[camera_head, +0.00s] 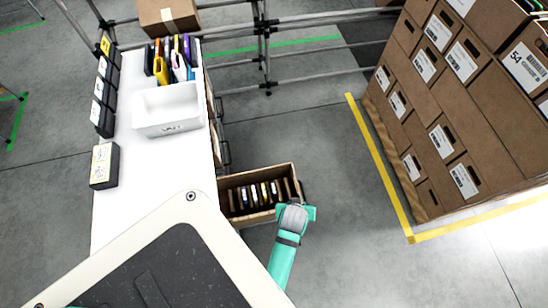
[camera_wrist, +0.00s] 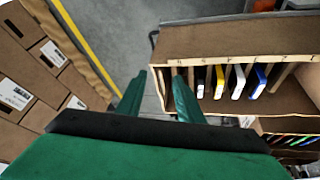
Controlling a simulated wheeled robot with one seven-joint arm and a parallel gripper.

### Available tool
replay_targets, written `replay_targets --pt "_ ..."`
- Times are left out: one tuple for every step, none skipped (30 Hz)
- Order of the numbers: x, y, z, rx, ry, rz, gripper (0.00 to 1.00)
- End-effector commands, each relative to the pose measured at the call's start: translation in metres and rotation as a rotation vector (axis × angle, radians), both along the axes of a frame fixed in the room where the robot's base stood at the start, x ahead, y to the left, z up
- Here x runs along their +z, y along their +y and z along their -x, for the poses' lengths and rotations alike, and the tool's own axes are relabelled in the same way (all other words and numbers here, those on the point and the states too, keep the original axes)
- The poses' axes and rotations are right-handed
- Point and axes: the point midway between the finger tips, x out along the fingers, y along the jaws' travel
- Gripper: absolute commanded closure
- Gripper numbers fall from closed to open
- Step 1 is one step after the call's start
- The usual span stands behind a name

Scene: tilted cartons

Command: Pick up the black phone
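An open brown carton (camera_head: 286,170) holds several slim phones upright in slots, and it also shows in the wrist view (camera_wrist: 225,39). In the wrist view I see a white-edged phone (camera_wrist: 201,82), a yellow one (camera_wrist: 220,82), a white one (camera_wrist: 238,82) and a blue-and-white one (camera_wrist: 257,82). Dark faces show between them, but I cannot tell for sure which is the black phone. My gripper (camera_wrist: 160,97) is open and empty at the carton's end. One finger is outside the carton, the other overlaps its near edge in view. In the head view my gripper (camera_head: 296,213) is at the carton's lower right corner.
A white table (camera_head: 160,165) left of the carton bears a white bin (camera_head: 168,108), upright coloured items (camera_head: 175,65) and black boxes (camera_head: 104,166). Stacked brown cartons (camera_head: 445,95) stand at right behind yellow floor tape (camera_head: 383,165). The floor between is clear.

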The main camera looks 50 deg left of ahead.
Motion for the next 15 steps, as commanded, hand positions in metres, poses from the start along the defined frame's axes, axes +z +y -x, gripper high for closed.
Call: replay_targets --pt "0.001 0.016 -0.004 0.035 0.023 0.015 0.66" --pt "0.001 0.024 -0.005 0.055 0.041 0.028 0.66" --pt "0.001 0.034 -0.005 0.083 0.065 0.045 0.66" --pt "0.002 0.042 -0.005 0.105 0.083 0.057 0.66" --pt "0.003 0.050 -0.005 0.125 0.100 0.071 0.66" --pt "0.005 0.061 -0.004 0.151 0.122 0.087 0.66" --pt "0.006 0.067 -0.003 0.169 0.139 0.100 0.66" --pt "0.008 0.074 -0.002 0.188 0.155 0.111 0.66" --pt "0.011 0.083 -0.001 0.210 0.175 0.127 0.66" --pt "0.013 0.089 0.000 0.228 0.189 0.138 0.66" --pt "0.015 0.094 0.001 0.242 0.202 0.148 0.66" --pt "0.018 0.101 0.003 0.259 0.217 0.159 0.66" --pt "0.020 0.104 0.005 0.271 0.228 0.168 0.66" --pt "0.021 0.108 0.005 0.281 0.237 0.175 0.66" --pt "0.023 0.112 0.007 0.293 0.248 0.184 0.66"
